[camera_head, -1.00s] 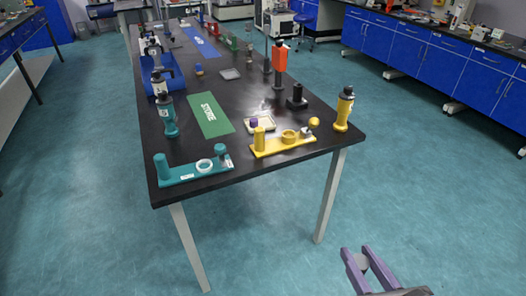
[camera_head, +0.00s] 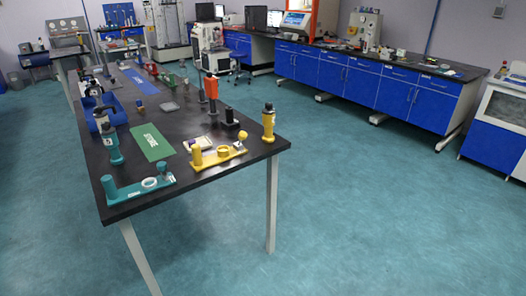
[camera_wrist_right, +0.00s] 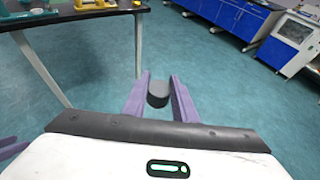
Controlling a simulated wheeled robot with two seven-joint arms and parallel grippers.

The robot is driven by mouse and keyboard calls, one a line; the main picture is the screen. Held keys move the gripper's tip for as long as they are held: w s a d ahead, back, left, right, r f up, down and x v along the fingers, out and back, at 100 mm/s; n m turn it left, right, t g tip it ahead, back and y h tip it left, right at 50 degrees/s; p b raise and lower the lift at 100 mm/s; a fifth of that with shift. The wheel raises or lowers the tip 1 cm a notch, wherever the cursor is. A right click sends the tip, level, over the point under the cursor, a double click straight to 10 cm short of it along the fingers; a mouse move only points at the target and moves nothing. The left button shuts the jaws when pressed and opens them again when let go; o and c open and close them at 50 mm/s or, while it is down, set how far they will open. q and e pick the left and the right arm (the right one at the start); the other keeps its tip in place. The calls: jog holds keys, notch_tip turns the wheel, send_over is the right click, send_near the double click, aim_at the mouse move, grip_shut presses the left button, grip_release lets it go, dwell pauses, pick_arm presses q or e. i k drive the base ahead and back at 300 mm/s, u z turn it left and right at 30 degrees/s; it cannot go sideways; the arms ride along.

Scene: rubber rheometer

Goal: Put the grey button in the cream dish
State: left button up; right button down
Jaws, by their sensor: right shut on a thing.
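My right gripper (camera_wrist_right: 160,82) has two purple fingers in the right wrist view. It is shut on the grey button (camera_wrist_right: 158,94), a dark grey rounded piece held between the fingers above the teal floor, off the table. The cream dish (camera_head: 191,147) is a small shallow tray on the black table in the head view, behind the yellow stand, with a purple piece in it. Purple parts at the lower left edge of the right wrist view (camera_wrist_right: 10,148) look like my left gripper; its opening cannot be seen. Neither gripper shows in the head view.
The black table (camera_head: 190,178) carries a teal stand (camera_head: 135,189), a yellow stand (camera_head: 217,158), a yellow bottle (camera_head: 268,123), a teal bottle (camera_head: 112,147), a red-topped post (camera_head: 211,88) and a green mat (camera_head: 152,142). Open floor lies right of the table.

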aim_at(203, 144)
jog(key=z, duration=0.7)
jog(key=i, duration=6.15)
jog(key=u, duration=5.3)
jog(key=i, duration=1.2)
jog(key=u, duration=0.1)
